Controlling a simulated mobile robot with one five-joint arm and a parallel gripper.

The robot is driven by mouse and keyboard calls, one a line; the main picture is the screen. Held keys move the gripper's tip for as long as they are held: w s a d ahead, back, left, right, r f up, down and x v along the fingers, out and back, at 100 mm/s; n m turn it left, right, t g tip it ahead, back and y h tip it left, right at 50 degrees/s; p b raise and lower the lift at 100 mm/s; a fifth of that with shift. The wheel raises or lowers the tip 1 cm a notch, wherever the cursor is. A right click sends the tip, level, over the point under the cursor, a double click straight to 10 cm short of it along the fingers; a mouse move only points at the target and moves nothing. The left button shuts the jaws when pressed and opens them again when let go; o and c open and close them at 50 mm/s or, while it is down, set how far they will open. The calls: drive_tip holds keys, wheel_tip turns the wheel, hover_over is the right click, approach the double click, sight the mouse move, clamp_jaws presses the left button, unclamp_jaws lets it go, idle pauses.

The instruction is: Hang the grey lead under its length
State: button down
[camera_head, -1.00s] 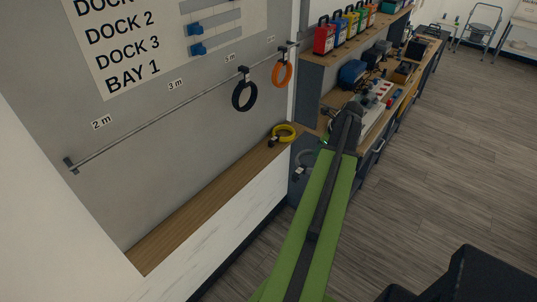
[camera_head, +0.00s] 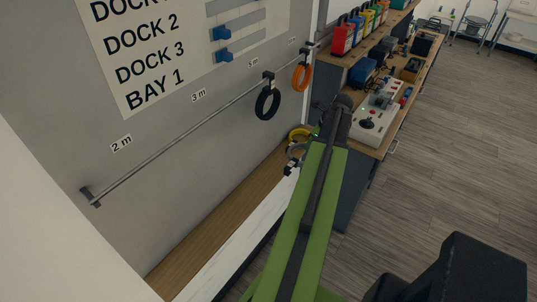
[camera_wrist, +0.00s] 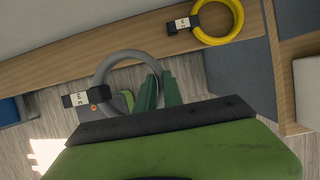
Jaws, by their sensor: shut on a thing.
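The grey lead (camera_wrist: 128,57) is a coiled ring with a dark, white-labelled end (camera_wrist: 83,98); the label is too small to read surely. My gripper (camera_wrist: 160,92) is shut on the ring's right side. In the head view the grey lead (camera_head: 296,151) hangs in front of the wooden ledge, close to the yellow lead, and my arm partly hides the grip. The rail (camera_head: 180,138) on the grey wall has length labels above it: 2 m (camera_head: 121,143), 3 m (camera_head: 198,95), 5 m (camera_head: 253,62) and one unreadable. A black lead (camera_head: 267,104) and an orange lead (camera_head: 302,78) hang from it.
A yellow lead (camera_wrist: 222,37) lies on the wooden ledge (camera_head: 205,225) below the rail. To the right stands a workbench (camera_head: 372,138) with devices, and a shelf of coloured boxes above. The rail's left part, under 2 m and 3 m, is bare. Open floor lies to the right.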

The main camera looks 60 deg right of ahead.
drive_tip(key=shift+s+r, duration=0.1)
drive_tip(key=shift+s, duration=0.05)
drive_tip(key=shift+w+a, duration=0.1)
drive_tip(key=shift+w, duration=0.15)
drive_tip(key=shift+w+f, duration=0.15)
drive_tip(key=shift+f, duration=0.1)
drive_tip(key=w+a+f+b, duration=0.1)
drive_tip(key=w+f+b, duration=0.1)
drive_tip(key=w, duration=0.1)
drive_tip(key=w+a+f+b, duration=0.1)
drive_tip(key=w+f+b, duration=0.1)
drive_tip(key=w, duration=0.1)
drive_tip(key=w+a+f+b, duration=0.1)
drive_tip(key=w+f+b, duration=0.1)
drive_tip(key=w+b, duration=0.1)
drive_tip(key=shift+w+f, duration=0.3)
drive_tip(key=shift+w, duration=0.3)
drive_tip(key=shift+w+a, duration=0.15)
drive_tip(key=shift+w, duration=0.15)
wheel_tip(320, 180, down, 4)
drive_tip(key=b, duration=0.4)
drive_tip(key=shift+r, duration=0.25)
drive_tip(key=shift+f, duration=0.25)
drive_tip(key=c, duration=1.5)
unclamp_jaws()
